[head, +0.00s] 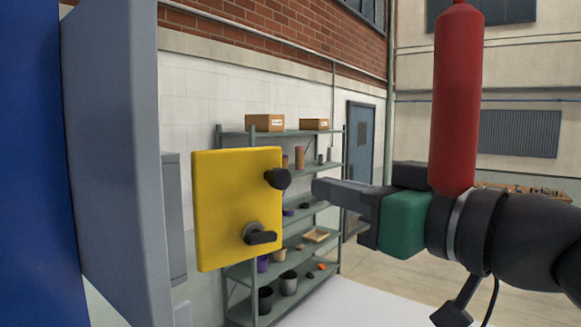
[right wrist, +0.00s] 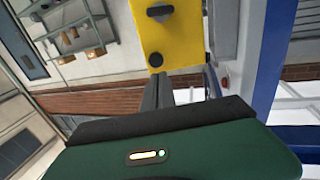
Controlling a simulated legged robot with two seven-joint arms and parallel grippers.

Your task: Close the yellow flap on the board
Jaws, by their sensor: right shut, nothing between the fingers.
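The yellow flap (head: 236,205) stands out from the grey board (head: 110,150) in the head view, swung open. It carries a black round knob (head: 277,179) near its upper right edge and a dark turning handle (head: 260,234) lower down. My right gripper (head: 316,188) is shut and empty, its fingertips just right of the knob in this view; I cannot tell if they touch the flap. In the right wrist view the yellow flap (right wrist: 168,30) lies just beyond the closed fingers (right wrist: 158,92), with the knob (right wrist: 155,60) near their tips. My left gripper is not in view.
A blue post (head: 35,160) stands at the far left beside the board. Metal shelves (head: 300,216) with boxes and pots stand behind the flap against the wall. A blue door (head: 360,150) is further back. The floor right of the shelves looks clear.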

